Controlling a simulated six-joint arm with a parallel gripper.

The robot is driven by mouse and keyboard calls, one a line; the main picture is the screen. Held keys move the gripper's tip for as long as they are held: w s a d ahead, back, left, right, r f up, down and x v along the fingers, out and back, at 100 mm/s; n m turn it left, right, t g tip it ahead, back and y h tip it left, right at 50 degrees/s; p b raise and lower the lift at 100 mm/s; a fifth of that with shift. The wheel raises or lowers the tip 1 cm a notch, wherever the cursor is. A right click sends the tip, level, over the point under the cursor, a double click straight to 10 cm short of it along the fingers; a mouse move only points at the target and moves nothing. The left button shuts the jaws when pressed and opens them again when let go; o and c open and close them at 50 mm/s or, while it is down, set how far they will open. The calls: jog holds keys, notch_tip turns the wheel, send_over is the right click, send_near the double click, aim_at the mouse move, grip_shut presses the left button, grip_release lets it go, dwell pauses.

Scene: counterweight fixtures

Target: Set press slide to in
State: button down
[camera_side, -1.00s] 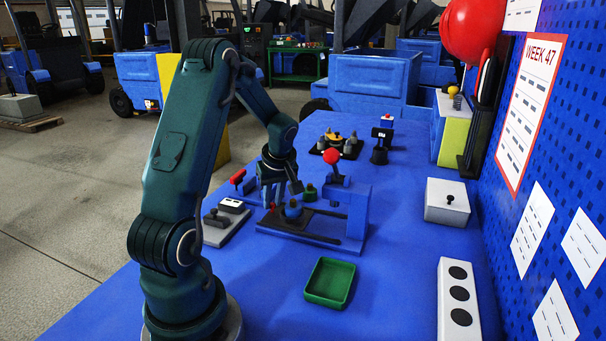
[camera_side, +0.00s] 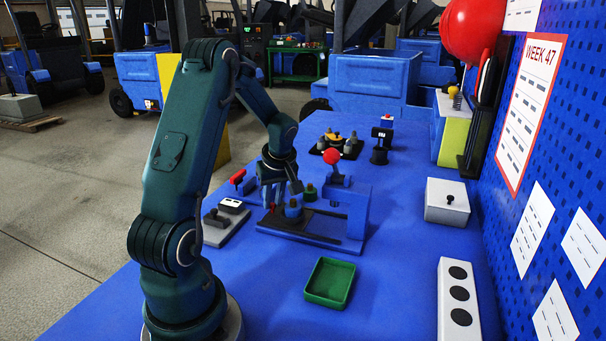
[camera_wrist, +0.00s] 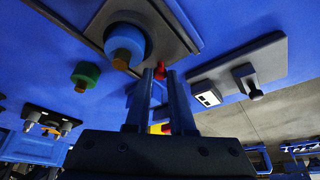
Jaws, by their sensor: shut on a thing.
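The press (camera_side: 357,215) has a blue upright frame, a red-ball lever (camera_side: 331,156) and a dark slide plate (camera_side: 331,227) on its base. A blue round part (camera_side: 293,209) with a brown top sits at the slide's left end, out to the left of the frame; it also shows in the wrist view (camera_wrist: 122,38). My gripper (camera_side: 274,204) is at that left end. In the wrist view, my gripper (camera_wrist: 159,74) is shut on a small red handle (camera_wrist: 160,71) between its fingertips. The fingers partly hide the handle.
A green round part (camera_side: 310,192) stands just behind the slide. A grey plate with a switch box (camera_side: 231,205) and a red-handled fixture (camera_side: 238,177) lie to the left. A green tray (camera_side: 330,282) is in front.

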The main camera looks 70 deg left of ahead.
aim_at(286, 205)
dwell(0.3)
jog(key=shift+w+d, duration=1.25)
jog(key=c, duration=1.1)
grip_release()
jog(key=shift+o, duration=0.2)
jog(key=shift+v, duration=2.6)
